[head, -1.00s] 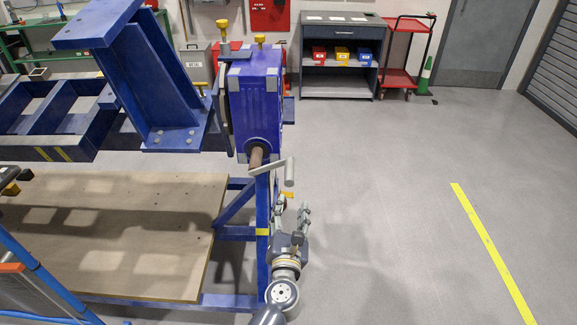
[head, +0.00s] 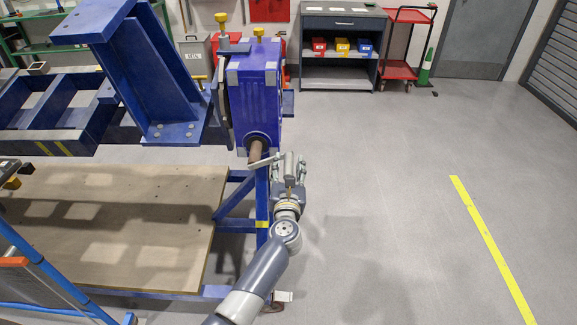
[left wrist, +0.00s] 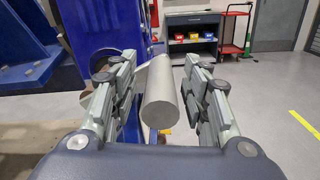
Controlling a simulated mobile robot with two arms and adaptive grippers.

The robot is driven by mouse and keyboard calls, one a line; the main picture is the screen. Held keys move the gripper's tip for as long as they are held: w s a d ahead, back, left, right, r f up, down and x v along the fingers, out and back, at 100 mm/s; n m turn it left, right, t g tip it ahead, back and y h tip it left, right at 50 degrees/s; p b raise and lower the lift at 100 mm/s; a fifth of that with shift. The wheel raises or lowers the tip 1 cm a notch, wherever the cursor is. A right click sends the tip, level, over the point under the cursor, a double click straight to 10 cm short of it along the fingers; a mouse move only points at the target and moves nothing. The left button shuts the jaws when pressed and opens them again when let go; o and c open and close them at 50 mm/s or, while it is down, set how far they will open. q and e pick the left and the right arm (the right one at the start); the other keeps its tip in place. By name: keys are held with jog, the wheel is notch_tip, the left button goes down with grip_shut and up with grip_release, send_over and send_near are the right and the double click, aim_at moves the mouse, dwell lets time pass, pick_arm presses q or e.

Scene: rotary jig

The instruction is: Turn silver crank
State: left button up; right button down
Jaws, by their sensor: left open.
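The silver crank (head: 266,160) sits on a brown shaft at the front of the blue gearbox (head: 256,95). Its cylindrical handle (head: 289,163) points toward me. My left gripper (head: 289,172) is at the crank handle, with its fingers on either side of it. In the left wrist view the handle (left wrist: 160,100) stands between the two open fingers of the left gripper (left wrist: 160,85), with gaps visible on both sides. Part of the crank arm is hidden behind the left finger there. My right gripper is not in view.
The blue jig frame (head: 160,75) stands at the left, above a wooden board (head: 110,225). A grey cabinet with coloured bins (head: 342,50) and a red cart (head: 405,45) stand at the back. The grey floor at the right is clear, with a yellow line (head: 490,245).

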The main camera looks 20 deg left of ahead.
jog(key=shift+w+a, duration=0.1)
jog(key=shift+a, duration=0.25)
pick_arm(q)
grip_shut()
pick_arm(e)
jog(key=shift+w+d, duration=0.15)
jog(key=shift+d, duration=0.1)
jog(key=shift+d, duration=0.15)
pick_arm(q)
jog(key=shift+f, duration=0.1)
